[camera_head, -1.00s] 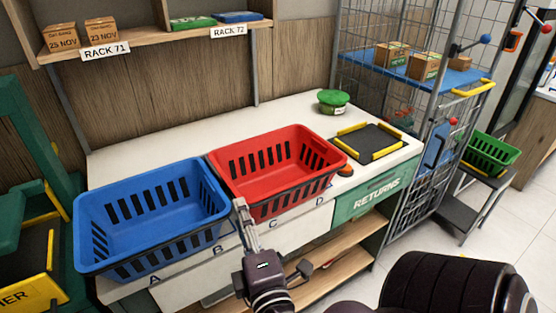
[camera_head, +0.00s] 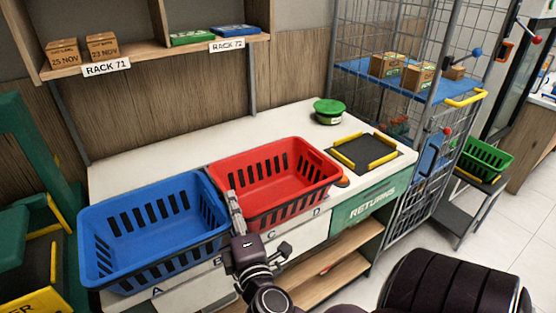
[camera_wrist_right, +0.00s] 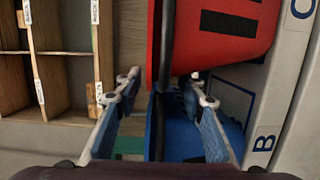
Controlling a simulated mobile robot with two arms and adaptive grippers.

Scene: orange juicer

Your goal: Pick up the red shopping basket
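The red shopping basket (camera_head: 285,203) stands upright on the white counter in the head view, right beside the blue basket (camera_head: 150,262). My right gripper (camera_head: 233,200) is at the red basket's front left corner, where the two baskets meet. In the right wrist view, the gripper (camera_wrist_right: 163,84) is open, its two fingers apart with nothing clamped between them. The red basket (camera_wrist_right: 230,45) fills the upper part of that view, and its edge lies ahead between the fingers. I cannot tell whether a finger touches it. My left gripper is not in view.
A counter (camera_head: 110,170) carries both baskets, a green-lidded tub (camera_head: 328,110) and a dark pad with yellow edges (camera_head: 366,152). A shelf with boxes (camera_head: 62,52) hangs above. A wire cage (camera_head: 385,40) stands at the right, with a green basket (camera_head: 484,160) beyond it.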

